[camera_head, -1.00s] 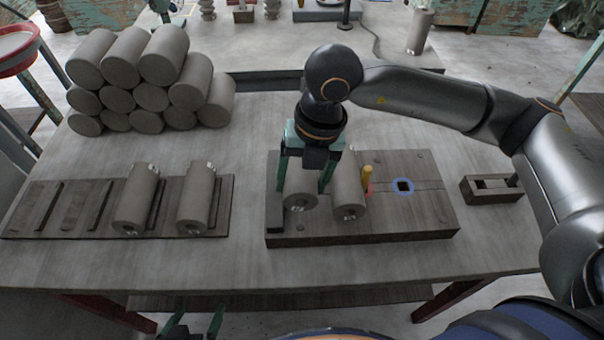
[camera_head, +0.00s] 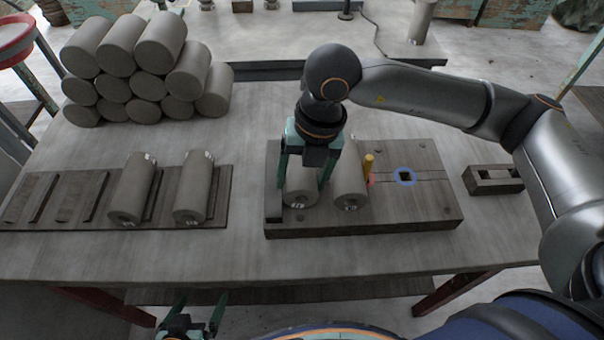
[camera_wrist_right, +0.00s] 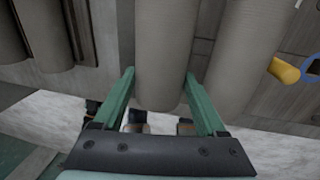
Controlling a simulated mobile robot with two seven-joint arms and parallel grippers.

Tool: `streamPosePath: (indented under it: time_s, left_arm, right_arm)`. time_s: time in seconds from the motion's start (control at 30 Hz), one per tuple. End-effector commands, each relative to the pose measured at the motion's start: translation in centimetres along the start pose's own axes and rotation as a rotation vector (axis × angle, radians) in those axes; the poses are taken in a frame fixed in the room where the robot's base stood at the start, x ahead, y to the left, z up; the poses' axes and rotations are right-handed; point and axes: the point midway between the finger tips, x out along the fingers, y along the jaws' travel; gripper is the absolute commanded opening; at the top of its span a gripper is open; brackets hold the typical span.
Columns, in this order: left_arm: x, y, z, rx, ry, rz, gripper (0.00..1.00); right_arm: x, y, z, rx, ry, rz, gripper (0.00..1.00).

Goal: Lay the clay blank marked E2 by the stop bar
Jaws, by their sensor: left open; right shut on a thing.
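My right gripper (camera_head: 305,170) is shut on a clay blank (camera_head: 301,193), a grey cylinder lying at the left part of a wooden board (camera_head: 430,210). In the right wrist view the same blank (camera_wrist_right: 163,60) sits between the green fingers (camera_wrist_right: 162,100). A dark block (camera_head: 274,205), seemingly the stop bar, stands at the board's left end, close beside the held blank. A second blank (camera_head: 350,188) lies just right of it. No E2 mark is readable. My left gripper (camera_head: 201,312) is open and empty at the bottom edge.
A slotted rack (camera_head: 70,205) at left holds two blanks (camera_head: 132,190). Blanks are stacked (camera_head: 150,85) at the back left. A small slotted block (camera_head: 492,180) lies right.

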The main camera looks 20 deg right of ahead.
Motion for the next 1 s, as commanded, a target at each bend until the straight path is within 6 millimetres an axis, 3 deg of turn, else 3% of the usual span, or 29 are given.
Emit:
streamPosePath:
  time_s: [0.93,0.97,1.0]
  left_arm:
    - [0.6,-0.1,1.3,-0.001,-0.010,-0.001,1.00]
    - [0.6,-0.1,1.2,-0.001,-0.010,-0.001,1.00]
    - [0.6,-0.1,1.2,-0.001,-0.009,-0.001,1.00]
  right_arm:
    - [0.7,-0.1,0.0,-0.001,-0.002,0.003,0.00]
    - [0.7,-0.1,0.0,-0.001,-0.002,0.003,0.77]
    - [0.7,-0.1,0.0,-0.001,-0.002,0.003,0.82]
